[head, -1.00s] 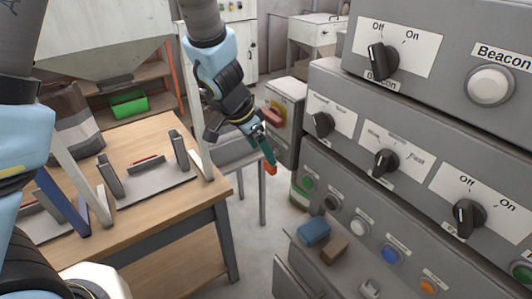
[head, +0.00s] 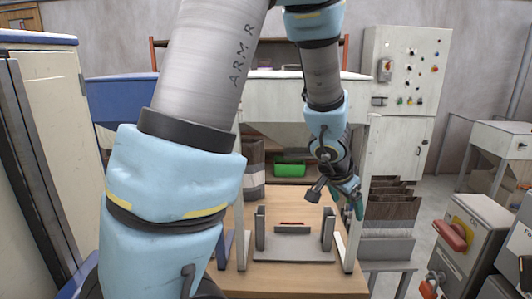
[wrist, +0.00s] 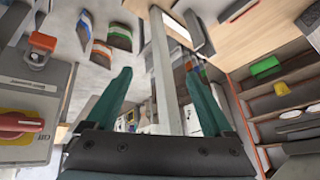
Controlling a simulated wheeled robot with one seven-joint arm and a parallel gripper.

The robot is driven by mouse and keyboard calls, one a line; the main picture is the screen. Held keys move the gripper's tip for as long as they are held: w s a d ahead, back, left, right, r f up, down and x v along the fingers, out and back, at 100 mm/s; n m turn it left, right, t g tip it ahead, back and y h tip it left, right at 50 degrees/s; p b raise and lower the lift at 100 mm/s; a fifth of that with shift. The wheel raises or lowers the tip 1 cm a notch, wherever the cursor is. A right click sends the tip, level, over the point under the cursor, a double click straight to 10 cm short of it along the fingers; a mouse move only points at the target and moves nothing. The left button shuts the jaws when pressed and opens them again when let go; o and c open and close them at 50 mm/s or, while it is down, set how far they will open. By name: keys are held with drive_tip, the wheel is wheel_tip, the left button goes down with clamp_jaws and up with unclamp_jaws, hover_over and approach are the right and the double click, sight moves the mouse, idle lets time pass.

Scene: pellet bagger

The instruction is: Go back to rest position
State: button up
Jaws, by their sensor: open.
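My gripper (head: 352,200) hangs at the end of my arm, above the right side of the wooden table, near the right post of the frame there. In the wrist view my gripper (wrist: 160,95) shows two green fingers spread apart with nothing between them. A pale metal post stands behind the gap between the fingers in that view. No held object shows.
The wooden table (head: 285,200) carries a grey bracket fixture (head: 292,247) with upright plates. A green bin (head: 289,169) sits on a shelf behind. A grey box with a red handle (head: 450,235) stands at the right. A cream cabinet (head: 45,150) stands at the left. Floor shows between table and right-hand boxes.

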drive_tip(key=w+a+n+y+b, duration=0.1)
drive_tip(key=w+a+n+y, duration=0.25)
drive_tip(key=a, duration=0.85)
drive_tip(key=s+a+f+n+g+b, duration=0.1)
drive_tip(key=s+a+n, duration=0.2)
drive_tip(key=a, duration=0.4)
drive_tip(key=s+a+f+n+g+b, duration=0.1)
drive_tip(key=s+a+f+n, duration=0.1)
drive_tip(key=s+a+n, duration=0.2)
drive_tip(key=s+a, duration=0.2)
drive_tip(key=a, duration=0.2)
drive_tip(key=shift+s+a+g+y, duration=0.15)
drive_tip(key=shift+s+g+y, duration=0.1)
drive_tip(key=shift+g+y, duration=0.15)
drive_tip(key=shift+n, duration=0.25)
